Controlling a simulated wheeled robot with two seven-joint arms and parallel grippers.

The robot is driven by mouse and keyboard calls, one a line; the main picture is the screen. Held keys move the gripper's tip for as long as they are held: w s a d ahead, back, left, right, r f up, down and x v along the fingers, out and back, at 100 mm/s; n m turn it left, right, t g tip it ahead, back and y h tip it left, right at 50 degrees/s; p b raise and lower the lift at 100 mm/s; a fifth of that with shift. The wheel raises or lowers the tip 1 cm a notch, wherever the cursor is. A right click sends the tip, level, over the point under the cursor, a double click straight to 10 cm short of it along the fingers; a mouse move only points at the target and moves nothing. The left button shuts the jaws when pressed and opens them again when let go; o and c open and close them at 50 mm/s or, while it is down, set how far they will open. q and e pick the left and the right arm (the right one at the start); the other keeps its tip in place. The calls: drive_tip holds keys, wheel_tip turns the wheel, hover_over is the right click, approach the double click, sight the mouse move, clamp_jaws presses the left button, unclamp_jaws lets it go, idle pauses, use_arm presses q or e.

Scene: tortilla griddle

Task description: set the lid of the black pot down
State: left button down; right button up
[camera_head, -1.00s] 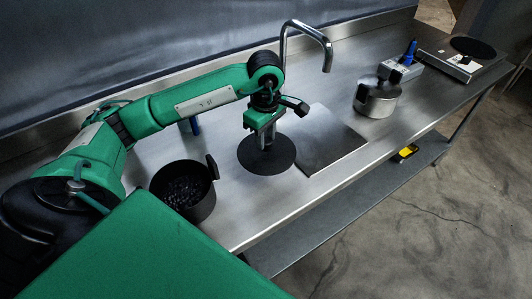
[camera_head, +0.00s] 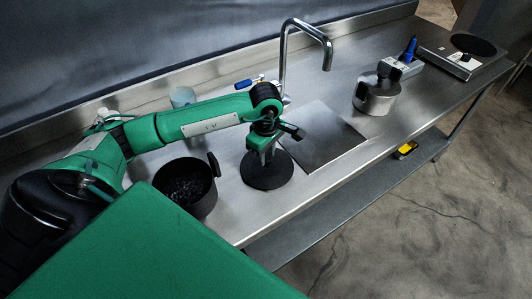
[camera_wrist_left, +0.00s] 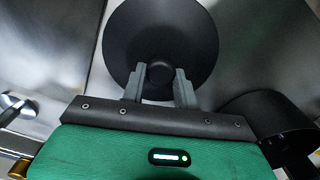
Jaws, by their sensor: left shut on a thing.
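The black pot (camera_head: 203,205) stands open on the steel counter, with dark contents inside. It shows partly at the right of the left wrist view (camera_wrist_left: 268,112). Its round black lid (camera_head: 266,178) is right of the pot, at or just above the counter; I cannot tell if it touches. My left gripper (camera_head: 266,158) points down over the lid's middle. In the left wrist view its two fingers (camera_wrist_left: 160,80) are shut on the lid's knob, with the lid (camera_wrist_left: 160,30) lying flat beyond. My right gripper is not in view.
A flat steel panel (camera_head: 322,140) lies right of the lid, near the tap (camera_head: 328,55). A steel pot (camera_head: 376,98) and a hot plate (camera_head: 465,58) stand farther right. A blue-handled thing (camera_head: 245,84) and a pale cup (camera_head: 182,97) are behind my arm. The counter's front edge is near the lid.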

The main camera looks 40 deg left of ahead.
sight(266, 156)
use_arm(q)
drive_tip(key=c, duration=1.1)
unclamp_jaws()
drive_tip(key=shift+o, duration=0.2)
drive_tip(key=shift+r+p, duration=0.2)
drive_tip(key=shift+p, duration=0.15)
drive_tip(key=shift+r, duration=0.25)
wheel_tip(266, 156, up, 11)
drive_tip(key=b, duration=0.3)
drive_tip(key=shift+r, duration=0.2)
